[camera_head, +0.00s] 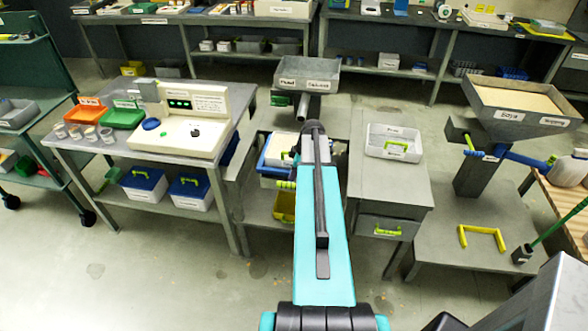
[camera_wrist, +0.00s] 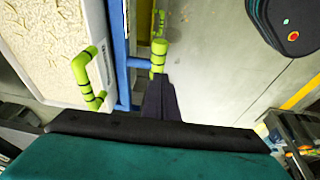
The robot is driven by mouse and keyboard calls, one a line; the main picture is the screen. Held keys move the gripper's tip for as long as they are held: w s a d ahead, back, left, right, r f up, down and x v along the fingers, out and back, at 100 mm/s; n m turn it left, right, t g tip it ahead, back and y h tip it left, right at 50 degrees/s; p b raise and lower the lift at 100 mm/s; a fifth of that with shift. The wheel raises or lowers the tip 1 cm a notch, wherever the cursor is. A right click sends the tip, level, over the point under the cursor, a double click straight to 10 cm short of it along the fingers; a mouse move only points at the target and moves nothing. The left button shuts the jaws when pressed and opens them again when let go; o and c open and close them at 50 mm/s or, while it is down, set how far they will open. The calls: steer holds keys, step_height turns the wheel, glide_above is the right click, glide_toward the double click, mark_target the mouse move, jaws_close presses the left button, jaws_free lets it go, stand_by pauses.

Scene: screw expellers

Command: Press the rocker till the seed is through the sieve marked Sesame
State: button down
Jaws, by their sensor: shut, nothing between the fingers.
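My gripper (camera_wrist: 159,90) is shut and empty in the wrist view. Its dark fingertips are close to a lime grip (camera_wrist: 158,58) on a blue bar; I cannot tell whether they touch. A pale, grainy-topped box (camera_wrist: 50,50) with a lime handle (camera_wrist: 85,75) lies to the left. In the head view my arm hides much of this place, and a lime grip (camera_head: 286,185) shows beside it. A grey tray-topped machine (camera_head: 307,82) stands behind; its labels are too small to read surely. I cannot pick out a Sesame mark or a rocker for sure.
A cream control panel (camera_head: 190,120) with green lights stands on the left table. At right is a hopper marked Soya (camera_head: 515,98). A drawer cabinet (camera_head: 390,190) with a white tray (camera_head: 394,142) stands right of my arm. Open floor lies front left.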

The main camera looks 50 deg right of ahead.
mark_target(291, 184)
steer(key=shift+w+d+f+p, duration=0.15)
steer(key=shift+f+p, duration=0.2)
steer(key=shift+f, duration=0.45)
steer(key=shift+d+f+p, duration=0.15)
steer(key=shift+f+p, duration=0.15)
steer(key=shift+f, duration=0.45)
